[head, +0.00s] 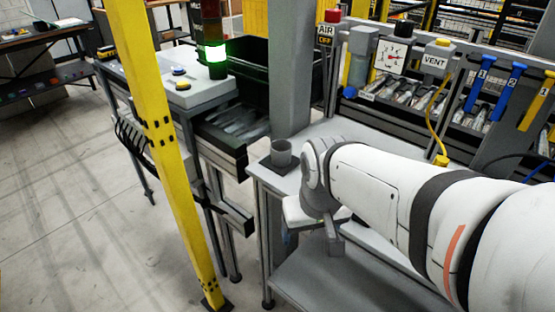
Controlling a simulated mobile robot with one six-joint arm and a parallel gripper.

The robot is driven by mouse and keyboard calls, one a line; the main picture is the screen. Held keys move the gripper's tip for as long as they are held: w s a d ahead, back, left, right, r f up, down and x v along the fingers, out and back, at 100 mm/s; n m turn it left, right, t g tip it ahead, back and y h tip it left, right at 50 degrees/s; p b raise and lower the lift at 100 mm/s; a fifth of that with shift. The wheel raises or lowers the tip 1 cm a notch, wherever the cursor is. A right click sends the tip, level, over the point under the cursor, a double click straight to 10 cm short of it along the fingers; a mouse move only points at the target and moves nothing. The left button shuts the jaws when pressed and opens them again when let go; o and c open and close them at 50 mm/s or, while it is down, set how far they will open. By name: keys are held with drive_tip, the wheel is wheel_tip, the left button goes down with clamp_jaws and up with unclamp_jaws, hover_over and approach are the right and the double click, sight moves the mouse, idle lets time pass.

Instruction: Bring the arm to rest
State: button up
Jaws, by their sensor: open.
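My arm comes in from the right edge of the head view, white with dark bands and an orange stripe. It reaches left over the grey workbench (345,128). My gripper (333,245) hangs at the arm's end, near the bench's front left corner, pointing down. It is open, and I see nothing between its fingers, though the arm's end hides part of it.
A yellow post (150,120) and a grey column (290,75) stand close by. A side table holds an open drawer (235,125) and a lit green stack light (215,55). A panel with an AIR button, gauge (392,57) and VENT valve stands behind the arm. Floor at left is clear.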

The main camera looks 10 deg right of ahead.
wheel_tip(320, 180, up, 7)
drive_tip(key=p, duration=0.6)
drive_tip(key=shift+s, duration=0.1)
idle(0.6)
